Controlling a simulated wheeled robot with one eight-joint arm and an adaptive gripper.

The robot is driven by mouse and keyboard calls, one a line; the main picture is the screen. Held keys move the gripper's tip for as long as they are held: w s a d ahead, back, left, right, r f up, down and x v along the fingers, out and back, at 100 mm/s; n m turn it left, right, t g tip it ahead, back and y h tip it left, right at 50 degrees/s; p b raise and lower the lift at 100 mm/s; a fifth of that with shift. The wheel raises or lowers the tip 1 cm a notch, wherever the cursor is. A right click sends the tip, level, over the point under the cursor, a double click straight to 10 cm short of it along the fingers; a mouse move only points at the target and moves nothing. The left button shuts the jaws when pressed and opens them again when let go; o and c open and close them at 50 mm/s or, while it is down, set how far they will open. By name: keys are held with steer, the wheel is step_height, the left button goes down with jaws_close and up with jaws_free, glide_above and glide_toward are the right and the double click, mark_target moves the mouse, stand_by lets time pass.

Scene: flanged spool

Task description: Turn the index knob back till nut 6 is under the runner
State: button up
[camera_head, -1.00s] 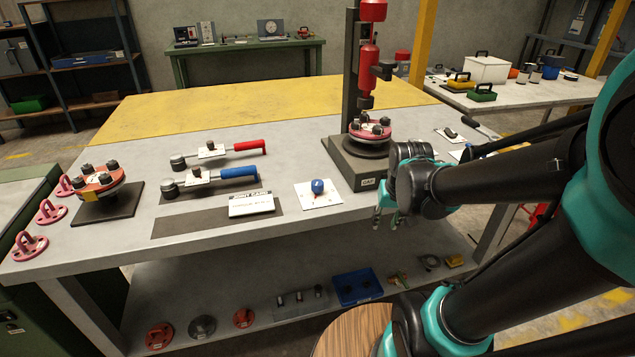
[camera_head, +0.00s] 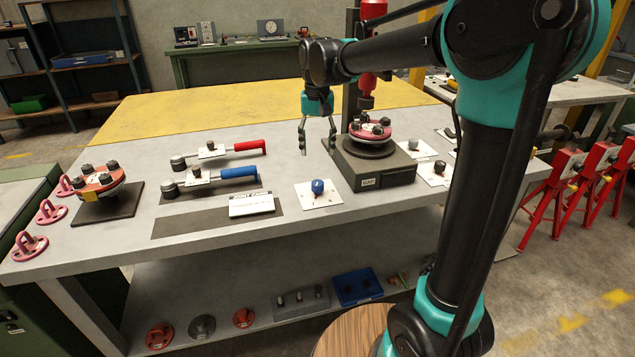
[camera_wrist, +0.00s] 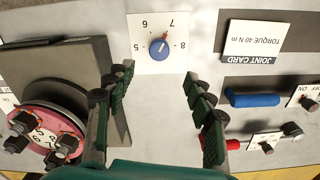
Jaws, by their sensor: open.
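The blue index knob (camera_head: 318,187) sits on a white plate on the bench. In the wrist view the knob (camera_wrist: 158,48) shows upside-down numbers 5 to 8 around it, and its red-tipped pointer appears to face 7. My gripper (camera_head: 317,145) is open and empty, pointing down above the bench, apart from the knob; in the wrist view the fingers (camera_wrist: 160,88) frame bare bench short of the knob. The red flanged spool (camera_head: 369,131) with dark nuts stands on the dark base. The red runner (camera_head: 368,84) hangs above it, partly hidden by my arm. Which nut is under it is unclear.
The dark base (camera_head: 375,172) stands close right of the knob. Left are a blue-handled wrench (camera_head: 238,172), a red-handled wrench (camera_head: 248,146), the joint card (camera_head: 251,204) and another spool (camera_head: 100,180). Bench in front of the knob is clear.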

mark_target(318, 183)
step_height(318, 183, down, 12)
steer(key=shift+f, duration=0.15)
steer(key=shift+c, duration=0.2)
steer(key=c, duration=1.1)
steer(key=shift+n, duration=0.3)
steer(key=n, duration=0.5)
steer(key=shift+d+n, duration=0.1)
steer(key=shift+n, duration=0.2)
steer(key=n, duration=0.5)
steer(key=shift+n, duration=0.4)
